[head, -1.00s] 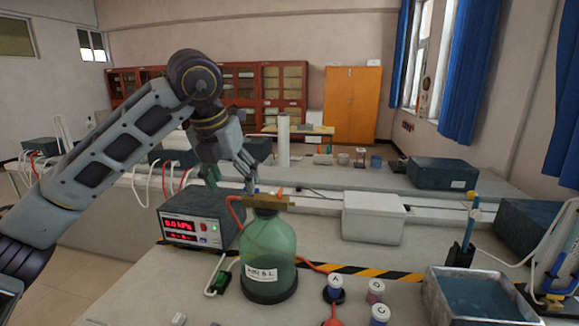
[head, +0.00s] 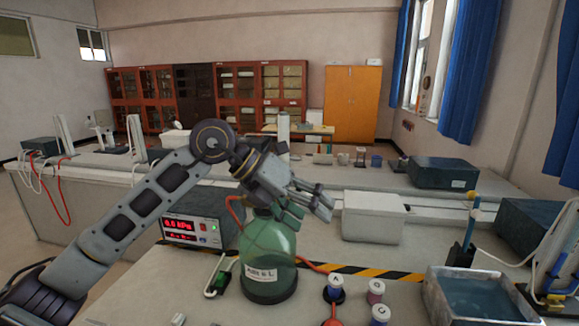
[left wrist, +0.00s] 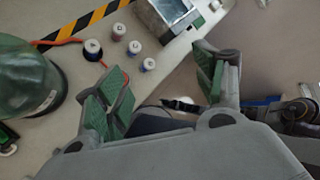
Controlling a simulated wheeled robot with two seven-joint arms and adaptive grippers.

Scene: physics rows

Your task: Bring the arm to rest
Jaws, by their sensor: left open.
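My left gripper (head: 312,205) is open and empty. In the head view it hangs in front of the upper part of the green glass jar and points to the right; whether it touches the jar I cannot tell. In the left wrist view its two green-padded fingers (left wrist: 165,90) are spread wide with nothing between them. My left arm comes in from the lower left, bent at a high elbow. My right gripper is not in view.
The green jar (head: 268,262) stands on the bench beside a red-display meter (head: 192,228). Small labelled jars (head: 376,290) and a water-filled tray (head: 470,295) stand to the right. A white box (head: 373,216) is behind. A striped tape (head: 365,273) crosses the bench.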

